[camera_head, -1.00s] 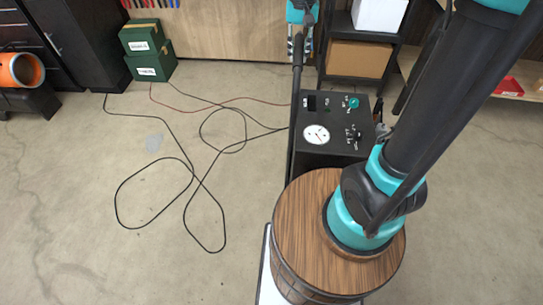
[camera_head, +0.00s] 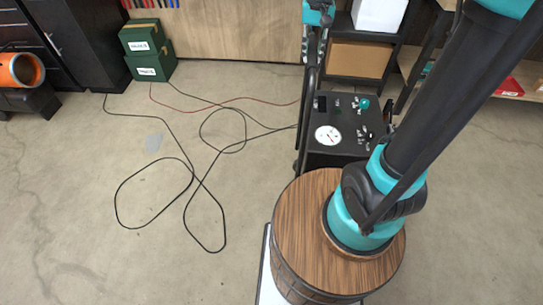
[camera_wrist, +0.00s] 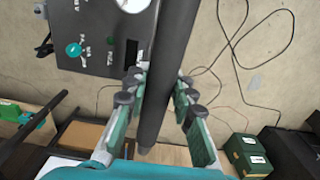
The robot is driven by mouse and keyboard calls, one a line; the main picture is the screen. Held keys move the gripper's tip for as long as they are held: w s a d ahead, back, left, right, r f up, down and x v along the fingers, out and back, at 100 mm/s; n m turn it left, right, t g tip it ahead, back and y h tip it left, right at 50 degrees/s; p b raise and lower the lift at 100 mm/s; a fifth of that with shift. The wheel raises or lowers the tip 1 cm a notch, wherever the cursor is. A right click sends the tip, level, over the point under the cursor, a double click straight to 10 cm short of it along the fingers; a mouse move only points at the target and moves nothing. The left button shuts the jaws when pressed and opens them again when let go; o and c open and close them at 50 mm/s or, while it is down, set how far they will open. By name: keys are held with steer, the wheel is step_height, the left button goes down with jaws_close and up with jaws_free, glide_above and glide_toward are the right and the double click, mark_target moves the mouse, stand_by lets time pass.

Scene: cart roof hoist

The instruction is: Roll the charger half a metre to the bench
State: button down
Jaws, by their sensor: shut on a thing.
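The charger (camera_head: 333,157) is a black box with a round white gauge, a teal knob and a black knob on its panel; it stands on the floor just beyond my base. Its panel also shows in the wrist view (camera_wrist: 92,62). A dark handle bar (camera_wrist: 163,75) rises from it. My gripper (camera_wrist: 160,92) is shut around this bar, with a finger on each side; in the head view it is small and partly cut off at the top. A wood-topped surface (camera_head: 522,86) at the right edge may be the bench; much of it is hidden by my arm.
A red and a black cable (camera_head: 190,160) loop across the floor left of the charger. Green boxes (camera_head: 148,67) stand by a dark cabinet (camera_head: 82,45). A black shelf with a cardboard box (camera_head: 355,58) is close behind the charger. Open floor lies left and right.

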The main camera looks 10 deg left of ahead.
steer(key=d, duration=0.6)
steer(key=shift+d, duration=0.4)
stand_by(0.3)
steer(key=d, duration=0.9)
steer(key=shift+d, duration=0.4)
stand_by(0.3)
steer(key=shift+d, duration=0.15)
steer(key=d, duration=0.9)
steer(key=shift+d, duration=0.35)
stand_by(0.4)
steer(key=d, duration=0.8)
stand_by(0.7)
steer(key=shift+a, duration=0.1)
steer(key=shift+c, duration=0.6)
jaws_free()
